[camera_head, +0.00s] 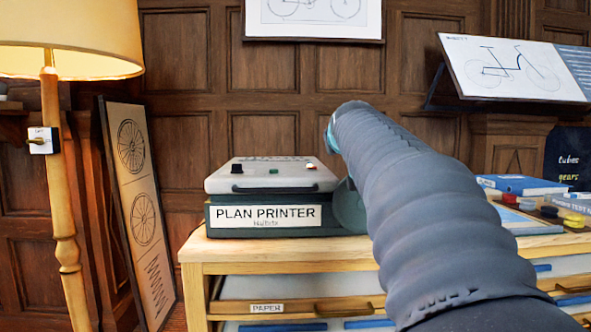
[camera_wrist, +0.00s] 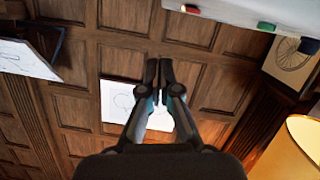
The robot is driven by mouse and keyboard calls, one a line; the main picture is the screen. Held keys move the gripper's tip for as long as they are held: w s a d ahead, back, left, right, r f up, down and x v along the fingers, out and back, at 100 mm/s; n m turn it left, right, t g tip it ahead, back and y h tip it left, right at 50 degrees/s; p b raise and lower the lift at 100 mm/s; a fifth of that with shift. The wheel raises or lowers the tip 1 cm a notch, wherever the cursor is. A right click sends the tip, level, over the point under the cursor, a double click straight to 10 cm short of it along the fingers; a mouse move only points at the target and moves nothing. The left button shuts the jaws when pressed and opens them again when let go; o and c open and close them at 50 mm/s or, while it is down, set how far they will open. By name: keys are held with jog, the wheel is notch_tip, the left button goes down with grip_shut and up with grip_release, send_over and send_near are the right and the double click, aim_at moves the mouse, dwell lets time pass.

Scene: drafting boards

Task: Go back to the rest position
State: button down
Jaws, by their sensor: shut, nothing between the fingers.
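My gripper (camera_wrist: 158,73) shows in the wrist view with its two fingers together, shut and empty. Behind it in that view are the wood-panelled wall and a framed bicycle drawing (camera_wrist: 115,100). In the head view my arm reaches forward and up from the lower right, and the gripper itself is hidden behind it. The plan printer (camera_head: 262,216), a dark box with a pale lid, stands on the wooden cabinet (camera_head: 215,254), partly hidden by my arm.
A floor lamp (camera_head: 70,38) stands at the left, beside a leaning wheel drawing (camera_head: 139,205). Books (camera_head: 522,185) lie on the cabinet at the right. A tilted drafting board (camera_head: 510,70) stands at the back right. Cabinet drawers look partly open, with the paper label (camera_head: 266,308) in front.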

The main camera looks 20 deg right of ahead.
jog(key=s+a+f+g+y+p, duration=0.2)
jog(key=s+a+f+g, duration=0.1)
jog(key=s+a+f, duration=0.5)
jog(key=s+a+f+n+g+y+p, duration=0.1)
jog(key=s+a+f+g+y+p, duration=0.1)
jog(key=s+a+f, duration=0.5)
jog(key=s+a+f+n+g+y+p, duration=0.1)
jog(key=s+a+f, duration=0.7)
jog(key=s+f, duration=0.9)
jog(key=g+y+p, duration=0.1)
jog(key=g, duration=0.1)
jog(key=shift+a+f+g, duration=0.25)
jog(key=shift+a+g, duration=0.05)
jog(key=shift+a, duration=0.05)
